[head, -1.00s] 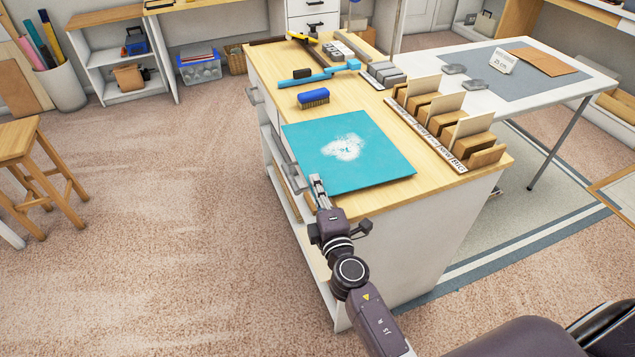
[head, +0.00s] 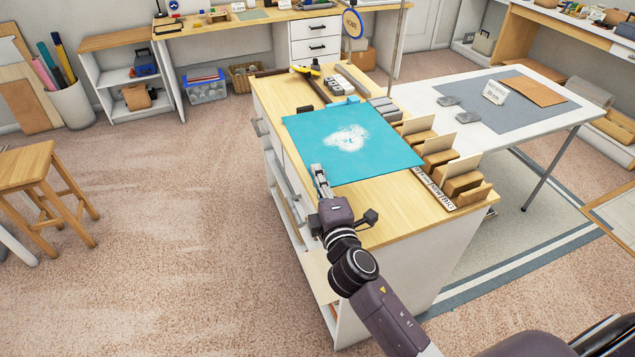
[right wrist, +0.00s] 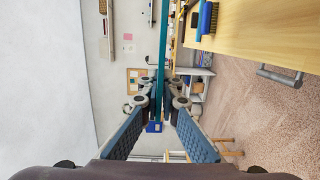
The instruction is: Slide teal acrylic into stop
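The teal acrylic sheet (head: 382,146) is a flat square with a whitish patch in its middle, over the wooden bench top (head: 388,215). My right gripper (head: 319,172) is at its near left edge. In the right wrist view the sheet (right wrist: 161,45) shows edge-on between the fingers of my right gripper (right wrist: 161,98), which is shut on it. There the sheet is apart from the bench top, with a blue brush (right wrist: 206,18) on the bench below it. A dark rail (head: 313,88) lies beyond the sheet; I cannot tell whether it is the stop. My left gripper is out of view.
Wooden holders with upright cards (head: 462,185) line the bench's right side. Grey blocks (head: 384,108) stand by the sheet's far right corner. A yellow tool (head: 306,70) lies near the far end.

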